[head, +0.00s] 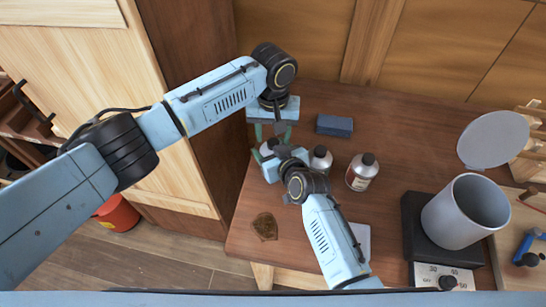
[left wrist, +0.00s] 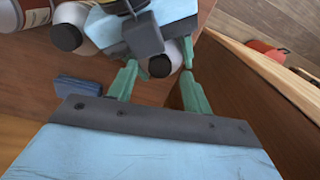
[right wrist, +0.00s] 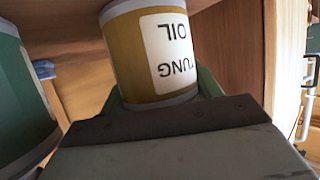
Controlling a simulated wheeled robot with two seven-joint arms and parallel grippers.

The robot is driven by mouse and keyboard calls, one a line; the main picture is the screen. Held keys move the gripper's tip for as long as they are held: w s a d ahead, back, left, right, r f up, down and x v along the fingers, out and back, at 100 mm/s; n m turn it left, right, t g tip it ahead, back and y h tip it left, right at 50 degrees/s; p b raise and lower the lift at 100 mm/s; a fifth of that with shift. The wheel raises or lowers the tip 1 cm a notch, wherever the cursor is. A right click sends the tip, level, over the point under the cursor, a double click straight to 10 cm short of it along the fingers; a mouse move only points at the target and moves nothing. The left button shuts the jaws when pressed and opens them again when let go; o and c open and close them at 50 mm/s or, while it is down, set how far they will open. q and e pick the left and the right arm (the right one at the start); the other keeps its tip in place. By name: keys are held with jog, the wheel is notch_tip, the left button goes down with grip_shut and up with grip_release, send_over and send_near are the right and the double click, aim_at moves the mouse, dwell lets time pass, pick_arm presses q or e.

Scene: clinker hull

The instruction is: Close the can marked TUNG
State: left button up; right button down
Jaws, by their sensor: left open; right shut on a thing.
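The can marked TUNG OIL (right wrist: 150,55) has an ochre band and a white label, which reads upside down in the right wrist view. My right gripper (head: 270,162) is shut on it; its green fingers flank the can. My left gripper (head: 268,136) is open just above the can, pointing down. In the left wrist view its fingers (left wrist: 160,58) stand apart on either side of the can's pale body and a dark round piece. I cannot tell whether that piece is a cap on the can. The can's top is hidden in the right wrist view.
Two other dark-capped cans (head: 320,160) (head: 362,172) stand to the right. A blue block (head: 335,125) lies behind them. A brown stain (head: 265,226) marks the bench's front left. A tall wooden cabinet side (head: 200,90) borders the left.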

pick_arm(q)
jog(key=shift+r, duration=1.35)
jog(key=shift+r, duration=0.1)
jog(key=shift+c, duration=0.2)
jog(key=shift+d+r+n, duration=0.2)
jog(key=shift+r+n, duration=0.6)
jog(key=shift+r, duration=0.05)
jog(key=shift+a+r+n, duration=0.2)
jog(key=shift+r+n, duration=0.6)
jog(key=shift+f, duration=0.15)
jog(key=shift+f, duration=3.9)
